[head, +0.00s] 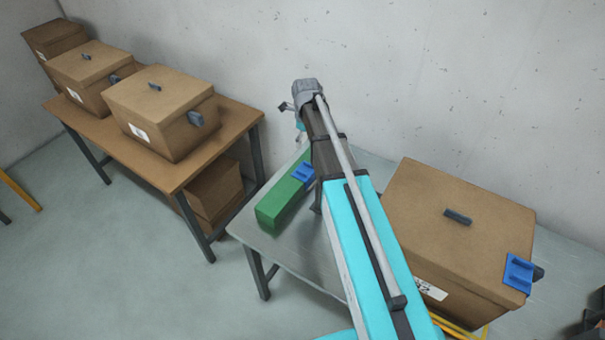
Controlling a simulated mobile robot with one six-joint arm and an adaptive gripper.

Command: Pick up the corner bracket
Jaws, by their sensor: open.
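Two blue pieces that could be the corner bracket are in the head view. One blue piece (304,173) lies on the green block (272,212) on the grey table, beside my arm. Another blue piece (518,273) with a flat plate sits at the right edge of the large cardboard box. I cannot tell for certain which is the bracket. My arm reaches up across the middle of the picture and covers part of the table.
The large cardboard box (453,222) stands on the right of the grey table (300,243). A wooden table (237,122) at the left holds several lidded boxes, with another box (214,193) below. A wall runs behind.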

